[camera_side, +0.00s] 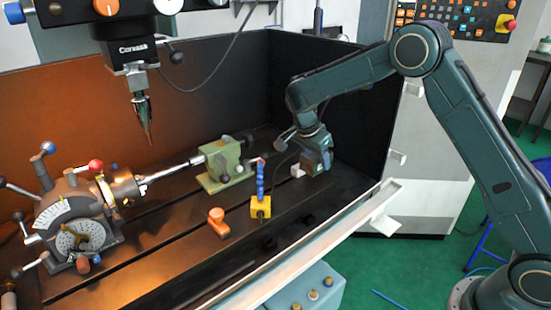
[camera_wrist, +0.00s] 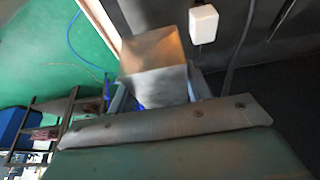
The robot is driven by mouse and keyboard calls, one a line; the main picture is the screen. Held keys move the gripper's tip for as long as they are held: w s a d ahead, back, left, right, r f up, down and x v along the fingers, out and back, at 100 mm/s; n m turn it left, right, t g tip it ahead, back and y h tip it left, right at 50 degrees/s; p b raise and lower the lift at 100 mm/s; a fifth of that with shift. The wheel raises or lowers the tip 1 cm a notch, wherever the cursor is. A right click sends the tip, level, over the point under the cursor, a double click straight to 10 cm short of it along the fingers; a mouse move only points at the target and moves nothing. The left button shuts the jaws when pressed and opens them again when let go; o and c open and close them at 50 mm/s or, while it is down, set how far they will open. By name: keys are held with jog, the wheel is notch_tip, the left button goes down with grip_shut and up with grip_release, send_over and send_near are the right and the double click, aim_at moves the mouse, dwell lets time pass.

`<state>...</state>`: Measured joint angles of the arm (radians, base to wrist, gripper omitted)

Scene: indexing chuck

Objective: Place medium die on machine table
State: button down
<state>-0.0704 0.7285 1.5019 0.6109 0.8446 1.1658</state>
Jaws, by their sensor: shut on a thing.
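A grey metal block, which I take to be the medium die (camera_wrist: 155,68), sits between the jaws of my gripper (camera_wrist: 158,88) in the wrist view. In the side view my gripper (camera_side: 314,171) points down, low over the back right part of the dark slotted machine table (camera_side: 160,262). It is shut on the die. The die is mostly hidden there, and I cannot tell whether it touches the table. A small white block (camera_wrist: 203,24) lies just beyond the die in the wrist view, apart from it.
A yellow block with a blue hose (camera_side: 261,207) and a green tailstock (camera_side: 224,163) stand left of my gripper. An orange-topped piece (camera_side: 217,222) sits nearer the front. The indexing chuck (camera_side: 100,195) is far left. A pale rail (camera_side: 310,245) edges the table. A spindle (camera_side: 141,110) hangs above.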

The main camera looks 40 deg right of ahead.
aim_at(310, 156)
jog(key=shift+w+f, duration=0.1)
jog(key=shift+f, duration=0.5)
jog(key=shift+f, duration=2.15)
jog(key=shift+f, duration=0.1)
jog(key=c, duration=0.6)
grip_release()
jog(key=shift+f, duration=0.1)
jog(key=v, duration=1.2)
